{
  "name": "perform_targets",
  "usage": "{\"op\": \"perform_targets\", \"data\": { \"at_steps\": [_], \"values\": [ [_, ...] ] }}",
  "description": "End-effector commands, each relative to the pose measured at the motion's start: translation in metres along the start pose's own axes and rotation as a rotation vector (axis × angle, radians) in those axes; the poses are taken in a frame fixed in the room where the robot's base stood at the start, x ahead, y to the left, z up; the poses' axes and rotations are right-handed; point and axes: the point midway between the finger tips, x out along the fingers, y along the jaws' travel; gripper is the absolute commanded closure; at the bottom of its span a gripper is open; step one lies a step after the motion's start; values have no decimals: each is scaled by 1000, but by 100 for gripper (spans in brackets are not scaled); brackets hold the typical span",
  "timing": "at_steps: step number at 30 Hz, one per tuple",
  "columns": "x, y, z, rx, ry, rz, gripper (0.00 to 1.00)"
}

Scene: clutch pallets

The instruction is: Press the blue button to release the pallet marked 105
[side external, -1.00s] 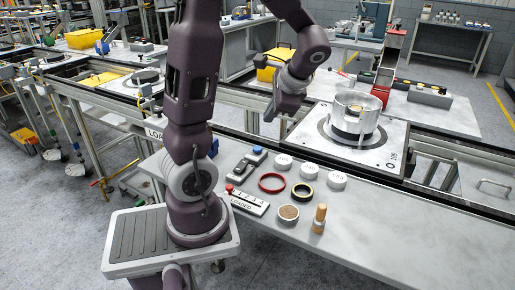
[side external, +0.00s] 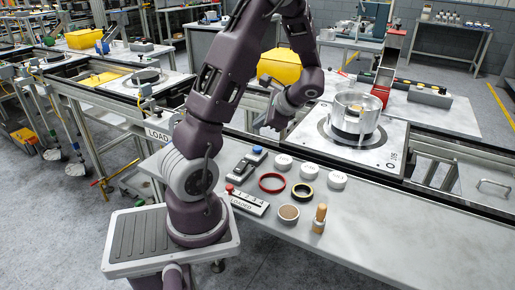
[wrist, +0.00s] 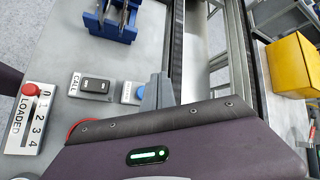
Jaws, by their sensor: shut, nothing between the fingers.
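The blue button (side external: 257,150) sits on a small plate at the back of the grey table, beside a black rocker switch. It also shows in the wrist view (wrist: 139,91), just left of my fingers. My gripper (side external: 271,128) is shut and empty, pointing down above and slightly behind the button, apart from it. Its grey finger shows in the wrist view (wrist: 160,89).
On the table are the rocker switch (wrist: 96,86), a LOADED slider with a red knob (wrist: 31,89), red and black rings, white discs, a cork-topped disc and a wooden-handled stamp (side external: 320,217). A yellow bin (side external: 279,67) stands behind the conveyor rail. The table's right part is clear.

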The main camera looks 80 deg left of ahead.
Motion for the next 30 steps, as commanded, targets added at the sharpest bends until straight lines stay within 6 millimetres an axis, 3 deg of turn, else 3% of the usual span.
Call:
{"op": "perform_targets", "data": {
  "at_steps": [12,30],
  "values": [
    [33,24,-24,2,0,0,100],
    [35,26,-26,-1,1,0,100]
  ]
}}
